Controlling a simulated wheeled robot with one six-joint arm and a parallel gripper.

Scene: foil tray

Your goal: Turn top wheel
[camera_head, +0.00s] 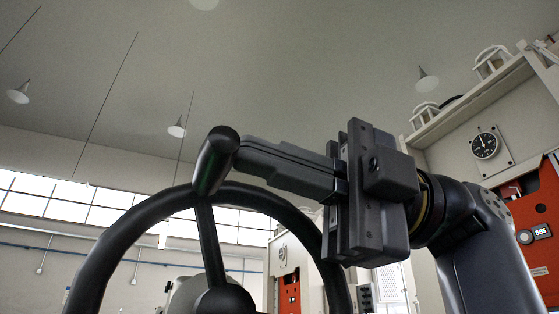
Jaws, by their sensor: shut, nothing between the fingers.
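A large black wheel (106,241) fills the lower left of the head view. Its hub (224,301) and one spoke (210,246) show, and its lower part is cut off by the frame. A black handle knob (215,160) stands at the top of the rim, slightly tilted. My gripper (246,154) comes in from the right with its fingers shut and nothing held between them. Its fingertips are right beside the knob, on its right side. I cannot tell whether they touch it.
Behind at the right stands a pale machine cabinet with a round gauge (485,145) and an orange panel (542,235). Another pale cabinet with orange (289,290) shows behind the wheel. The space above the wheel is clear up to the ceiling lamps.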

